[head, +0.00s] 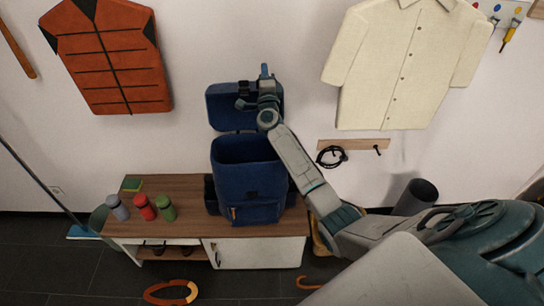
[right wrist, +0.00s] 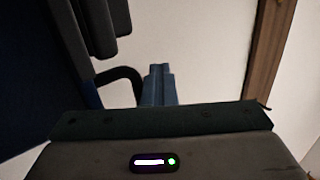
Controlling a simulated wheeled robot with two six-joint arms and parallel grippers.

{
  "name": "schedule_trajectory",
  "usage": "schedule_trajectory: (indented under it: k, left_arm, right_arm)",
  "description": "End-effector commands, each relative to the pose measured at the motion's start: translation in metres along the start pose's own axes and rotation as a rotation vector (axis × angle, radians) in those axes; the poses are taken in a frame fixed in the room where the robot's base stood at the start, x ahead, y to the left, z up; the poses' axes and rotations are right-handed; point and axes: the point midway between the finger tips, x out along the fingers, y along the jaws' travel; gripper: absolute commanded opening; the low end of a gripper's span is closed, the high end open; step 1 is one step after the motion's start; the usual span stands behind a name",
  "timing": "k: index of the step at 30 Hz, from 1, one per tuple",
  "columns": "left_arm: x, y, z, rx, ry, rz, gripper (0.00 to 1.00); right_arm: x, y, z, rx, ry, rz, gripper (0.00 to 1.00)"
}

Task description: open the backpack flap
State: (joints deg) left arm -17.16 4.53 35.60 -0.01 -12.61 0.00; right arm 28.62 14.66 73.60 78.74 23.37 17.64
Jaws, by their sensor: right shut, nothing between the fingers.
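The blue backpack (head: 238,178) stands upright on the wooden-topped cabinet, its dark opening uncovered at the top. Its flap (head: 225,107) is raised above and behind the opening, near the wall. My right gripper (head: 264,71) is at the flap's upper right edge, in front of part of it; I cannot tell whether they touch. The right wrist view shows its fingers (right wrist: 158,84) shut and empty, with dark backpack parts and a curved strap (right wrist: 125,78) to their left. My left gripper is in neither view.
A grey bottle (head: 117,207), a red bottle (head: 143,207) and a green bottle (head: 166,208) stand on the cabinet top (head: 190,222) left of the backpack. An orange vest (head: 110,60) and a cream shirt (head: 405,65) hang on the wall.

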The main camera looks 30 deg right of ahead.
Motion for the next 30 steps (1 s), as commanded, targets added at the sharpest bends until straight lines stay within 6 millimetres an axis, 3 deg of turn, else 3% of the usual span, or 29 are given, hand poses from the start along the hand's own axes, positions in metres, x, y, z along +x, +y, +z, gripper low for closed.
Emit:
schedule_trajectory:
  k: [9, 25, 30]
  left_arm:
    - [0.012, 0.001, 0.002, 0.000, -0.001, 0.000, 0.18]
    - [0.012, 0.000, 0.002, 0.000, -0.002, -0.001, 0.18]
    - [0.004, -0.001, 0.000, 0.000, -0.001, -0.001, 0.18]
  right_arm:
    - [0.021, 0.011, 0.000, 0.001, 0.000, 0.003, 0.00]
    - [0.024, 0.011, 0.000, 0.000, -0.001, 0.003, 0.00]
    - [0.026, 0.004, 0.004, 0.001, -0.002, 0.003, 0.00]
